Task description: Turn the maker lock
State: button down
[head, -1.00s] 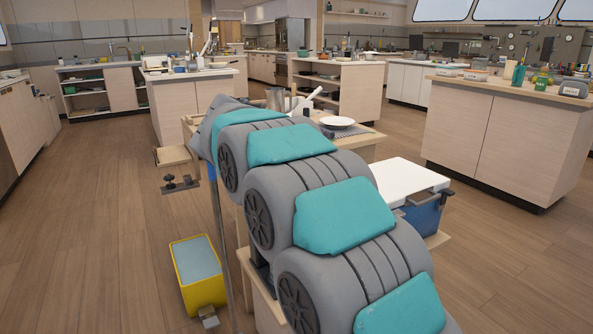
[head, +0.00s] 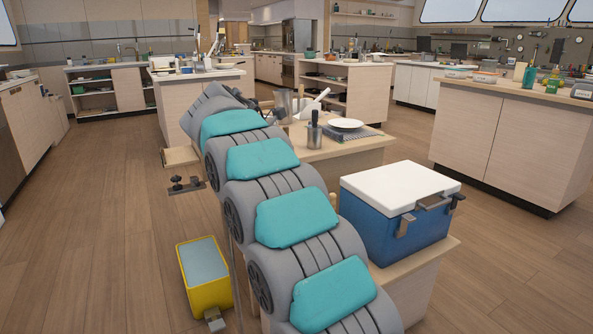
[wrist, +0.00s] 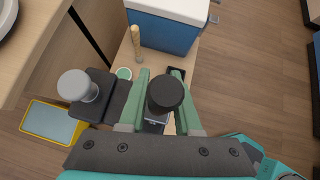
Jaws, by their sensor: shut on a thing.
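In the wrist view, the two green fingers of my gripper (wrist: 161,76) stand either side of a black round knob (wrist: 166,94), which I take to be the maker lock. The gripper is shut on it. A dark block (wrist: 110,98) lies to the left, with a grey round knob (wrist: 77,85) on its left end; whether it joins the black knob is hidden by the left finger. In the head view, my own arm hides the gripper and the knob.
A blue cooler with a white lid (head: 395,225) stands right of my arm, also in the wrist view (wrist: 165,30). A yellow bin (head: 204,280) is on the floor at left. A wooden-handled tool (wrist: 135,45) stands near the cooler. Open floor lies left and right.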

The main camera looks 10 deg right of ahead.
jog(key=c, duration=0.6)
grip_release()
jog(key=shift+w, duration=0.1)
jog(key=v, duration=0.7)
jog(key=shift+a+r, duration=0.25)
